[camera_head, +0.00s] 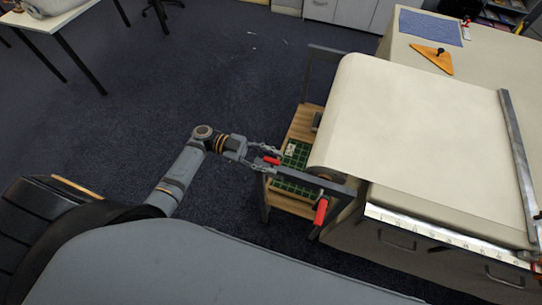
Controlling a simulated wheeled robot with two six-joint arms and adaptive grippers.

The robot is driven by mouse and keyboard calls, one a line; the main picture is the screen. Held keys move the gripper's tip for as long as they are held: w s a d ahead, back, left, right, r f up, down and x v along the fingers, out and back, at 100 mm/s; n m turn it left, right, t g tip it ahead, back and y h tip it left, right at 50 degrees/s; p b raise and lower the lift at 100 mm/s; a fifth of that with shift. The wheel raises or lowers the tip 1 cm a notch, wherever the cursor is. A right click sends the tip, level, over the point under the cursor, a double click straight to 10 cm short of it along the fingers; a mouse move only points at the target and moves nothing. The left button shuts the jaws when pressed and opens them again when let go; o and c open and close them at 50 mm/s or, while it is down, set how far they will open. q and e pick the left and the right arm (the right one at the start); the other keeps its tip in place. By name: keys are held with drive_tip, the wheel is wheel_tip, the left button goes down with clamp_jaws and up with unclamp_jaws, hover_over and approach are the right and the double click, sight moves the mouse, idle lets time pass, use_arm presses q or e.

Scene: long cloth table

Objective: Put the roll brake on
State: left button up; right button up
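A roll of cream cloth (345,125) sits in a grey frame at the end of the long table, its cloth drawn out over the tabletop. A small red lever (271,160) shows at the left end of the frame's near bar (300,171). A larger red handle (321,212) hangs from the right part of that bar. I cannot tell from their looks which is the roll brake. My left gripper (275,160) is open, its fingers apart on either side of the small red lever; contact is not clear. My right gripper is not in view.
A metal bar (518,160) crosses the cloth, and a ruler strip (440,233) runs along the table's near edge. Dark carpet (200,85) is clear at left.

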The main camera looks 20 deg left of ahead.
use_arm(q)
drive_tip(key=shift+d+f, duration=0.1)
drive_tip(key=shift+d, duration=0.05)
clamp_jaws()
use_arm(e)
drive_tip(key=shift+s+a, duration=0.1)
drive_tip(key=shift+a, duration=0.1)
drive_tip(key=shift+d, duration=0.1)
